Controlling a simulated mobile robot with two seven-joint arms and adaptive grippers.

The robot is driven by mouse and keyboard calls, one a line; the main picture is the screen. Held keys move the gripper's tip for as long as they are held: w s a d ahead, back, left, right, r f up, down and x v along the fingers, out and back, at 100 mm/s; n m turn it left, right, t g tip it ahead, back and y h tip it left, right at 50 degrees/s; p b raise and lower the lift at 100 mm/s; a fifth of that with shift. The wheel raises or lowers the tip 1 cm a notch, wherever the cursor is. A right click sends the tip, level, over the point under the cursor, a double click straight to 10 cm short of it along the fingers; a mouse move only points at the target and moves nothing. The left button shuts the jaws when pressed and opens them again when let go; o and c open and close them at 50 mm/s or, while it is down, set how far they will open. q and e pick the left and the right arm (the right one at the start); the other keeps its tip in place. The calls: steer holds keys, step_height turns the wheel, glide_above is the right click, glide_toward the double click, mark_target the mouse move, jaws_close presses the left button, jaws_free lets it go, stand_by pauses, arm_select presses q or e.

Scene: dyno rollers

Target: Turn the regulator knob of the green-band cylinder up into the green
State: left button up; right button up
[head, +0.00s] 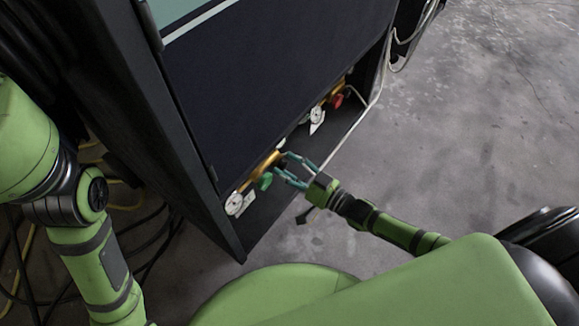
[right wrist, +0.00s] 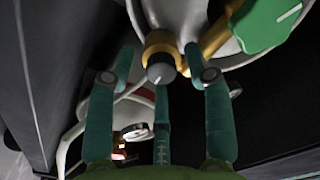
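In the head view a brass regulator (head: 268,160) with a green knob (head: 264,181) sits low in the dark cabinet, beside a white gauge (head: 235,204). In the right wrist view the green knob (right wrist: 268,24) is at the upper right, and a small dark knob with a pale mark (right wrist: 160,73) sits on the brass body (right wrist: 160,45). My right gripper (head: 281,163) is open. In the right wrist view its fingertips (right wrist: 160,62) stand on either side of the dark knob, apparently apart from it. The cylinder's green band cannot be made out. My left gripper is outside the view.
A second regulator with a red knob (head: 337,101) and gauge (head: 317,115) is farther along the cabinet. The cabinet's dark panel (head: 270,80) stands above the regulators, and its lower edge and side frame bound the opening. Concrete floor (head: 470,140) at right is clear.

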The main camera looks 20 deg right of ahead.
steer(key=v, duration=1.2)
steer(key=shift+r, duration=0.1)
